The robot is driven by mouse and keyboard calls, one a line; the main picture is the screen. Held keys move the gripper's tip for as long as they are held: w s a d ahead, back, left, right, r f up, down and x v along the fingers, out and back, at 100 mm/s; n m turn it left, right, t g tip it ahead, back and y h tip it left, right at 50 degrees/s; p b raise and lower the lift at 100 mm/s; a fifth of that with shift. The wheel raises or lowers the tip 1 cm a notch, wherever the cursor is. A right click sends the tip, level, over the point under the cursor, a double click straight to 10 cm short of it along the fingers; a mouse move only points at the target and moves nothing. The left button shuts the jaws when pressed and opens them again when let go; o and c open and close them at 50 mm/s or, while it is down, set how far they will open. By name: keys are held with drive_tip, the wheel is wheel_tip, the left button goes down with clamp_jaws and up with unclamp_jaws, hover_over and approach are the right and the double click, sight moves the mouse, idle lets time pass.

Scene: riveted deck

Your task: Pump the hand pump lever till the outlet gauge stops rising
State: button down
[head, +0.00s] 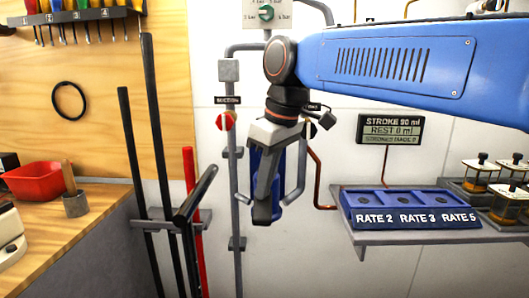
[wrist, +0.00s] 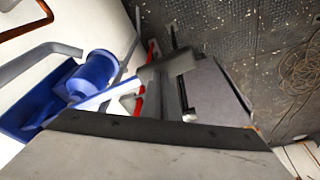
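The blue hand pump (head: 254,165) stands on the wall behind my gripper, which hides most of it. Its blue cylinder (wrist: 95,72) also shows in the wrist view. A dark bar with a thick grip (head: 195,194), which looks like the pump lever, slants out left of my gripper (head: 266,212), apart from it. My gripper hangs pointing down in front of the pump; its finger gap is not visible. A display (head: 391,131) reads STROKE 90 ml and REST 0 ml, with a smaller line below. I cannot make out an outlet gauge needle.
A red-and-white tag (head: 225,121) sits under a SUCTION label. A blue rate tray (head: 411,205) and jars (head: 505,205) are on the right shelf. Tall rods (head: 133,170) stand left, beside a wooden bench (head: 70,225) with a red bowl (head: 38,182).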

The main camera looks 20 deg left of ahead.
drive_tip(key=a+v, duration=0.2)
drive_tip(key=v, duration=0.8)
drive_tip(key=shift+w+r, duration=0.35)
drive_tip(key=shift+r, duration=0.2)
drive_tip(key=shift+a, duration=0.1)
idle(1.9)
drive_tip(key=shift+s+d+f+x, duration=0.15)
drive_tip(key=shift+d+x, duration=0.25)
drive_tip(key=shift+x, duration=1.45)
drive_tip(key=shift+s+d+f+x, duration=0.1)
drive_tip(key=shift+d+x, duration=0.35)
drive_tip(key=shift+x, duration=1.4)
drive_tip(key=shift+s+d+f+x, duration=0.15)
drive_tip(key=shift+d+x, duration=0.25)
drive_tip(key=shift+x, duration=1.45)
drive_tip(key=a+v, duration=0.2)
drive_tip(key=v, duration=0.9)
drive_tip(key=shift+w+a+r, duration=0.25)
drive_tip(key=shift+w+r, duration=0.15)
drive_tip(key=shift+r, duration=0.1)
